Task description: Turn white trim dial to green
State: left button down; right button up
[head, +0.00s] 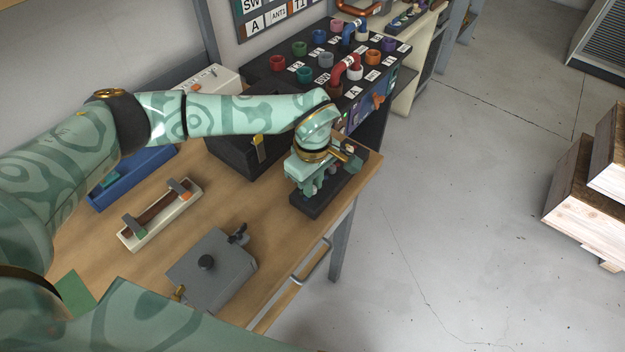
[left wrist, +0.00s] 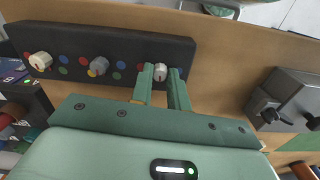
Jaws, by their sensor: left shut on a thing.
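A long black dial block (head: 309,207) lies near the right end of the bench. In the left wrist view the block (left wrist: 130,45) carries a cream dial (left wrist: 40,61) at the left, a grey dial (left wrist: 98,66) in the middle and a small white dial (left wrist: 160,72) at the right. Coloured dots surround the dials. My left gripper (left wrist: 163,76) is shut on the white dial, one finger on each side. The fingers hide some dots around it, so I cannot tell which colour it points to. In the head view my left gripper (head: 308,187) is over the block. My right gripper is out of view.
A grey box with a black knob (head: 211,270) and a cream tray with a brown bar (head: 160,213) stand on the bench. A black rack with coloured sockets (head: 290,62) stands behind. The bench edge is close to the block.

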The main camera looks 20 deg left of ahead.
pick_arm(q)
jog(key=n+p, duration=0.1)
jog(key=n, duration=0.3)
jog(key=shift+r+p, duration=0.15)
jog(key=shift+p, duration=0.25)
jog(key=shift+n+p, duration=0.65)
jog(key=shift+n, duration=0.95)
jog(key=c, duration=1.3)
grip_release()
jog(key=shift+c, duration=0.2)
notch_tip(320, 180, up, 16)
jog(key=shift+p, duration=0.45)
